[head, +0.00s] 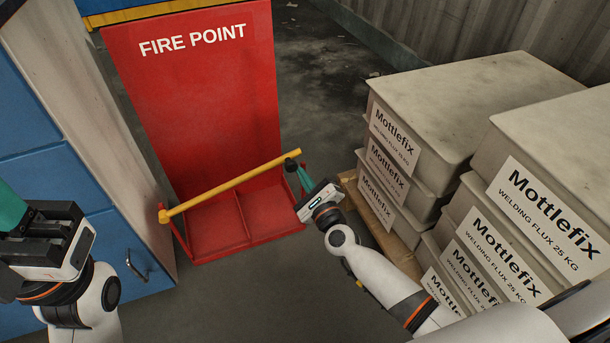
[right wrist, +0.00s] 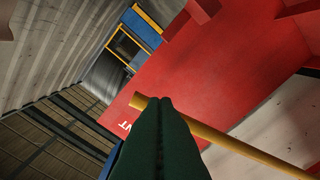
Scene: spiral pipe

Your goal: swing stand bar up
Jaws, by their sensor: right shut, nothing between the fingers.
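The red fire point stand (head: 200,110) has a tall back panel and a divided tray at its foot. My left gripper (head: 20,215) is partly cut off at the left edge, away from the bar.
Stacked grey welding flux boxes (head: 440,110) stand on a wooden pallet (head: 400,241) at the right, close to my right arm. A blue-fronted cabinet (head: 70,190) stands at the left, near the stand. Bare floor (head: 250,290) lies in front of the stand.

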